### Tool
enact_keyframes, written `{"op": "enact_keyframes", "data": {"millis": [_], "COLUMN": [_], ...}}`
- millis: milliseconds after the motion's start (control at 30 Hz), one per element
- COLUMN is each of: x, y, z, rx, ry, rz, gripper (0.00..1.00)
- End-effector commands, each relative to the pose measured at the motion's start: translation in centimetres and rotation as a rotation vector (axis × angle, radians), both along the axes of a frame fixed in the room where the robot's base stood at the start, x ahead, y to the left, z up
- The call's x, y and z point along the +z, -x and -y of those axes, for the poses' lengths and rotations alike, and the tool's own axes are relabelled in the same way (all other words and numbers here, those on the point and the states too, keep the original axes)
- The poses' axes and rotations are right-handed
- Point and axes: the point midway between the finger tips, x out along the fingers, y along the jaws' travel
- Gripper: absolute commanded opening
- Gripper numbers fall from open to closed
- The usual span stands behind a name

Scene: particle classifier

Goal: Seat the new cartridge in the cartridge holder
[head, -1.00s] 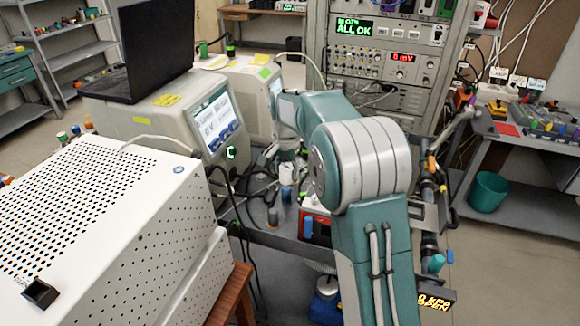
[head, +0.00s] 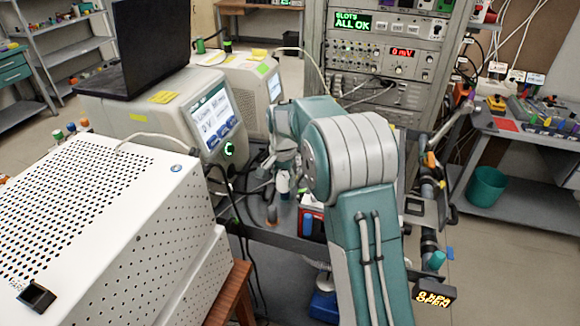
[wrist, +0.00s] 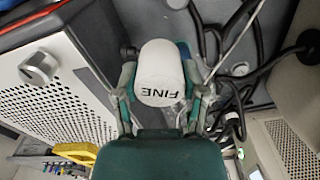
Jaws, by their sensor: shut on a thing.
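The new cartridge (wrist: 162,70) is a white cylinder marked FINE, and its lettering is upside down in the wrist view. My gripper (wrist: 160,82) is shut on it, with a finger at each side. In the head view my gripper (head: 284,160) hangs beyond my arm's elbow, near the middle of the picture. The cartridge (head: 283,183) shows there as a small pale shape below it. I cannot clearly make out the cartridge holder in either view.
A white perforated housing (head: 105,225) fills the left front. Behind it are a screened instrument (head: 165,110) and a laptop (head: 140,50). An instrument rack (head: 385,60) reads SLOTS ALL OK. Black cables hang near my gripper.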

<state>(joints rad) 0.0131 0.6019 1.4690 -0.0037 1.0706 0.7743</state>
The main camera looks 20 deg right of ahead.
Motion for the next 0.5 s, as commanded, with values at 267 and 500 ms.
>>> {"op": "enact_keyframes", "data": {"millis": [267,500], "x": [-2.9,-7.3], "y": [0.1,0.1], "z": [0.0,0.0], "rx": [0.0,0.0], "ry": [0.0,0.0], "rz": [-0.004,-0.004], "gripper": [0.07,0.07]}}
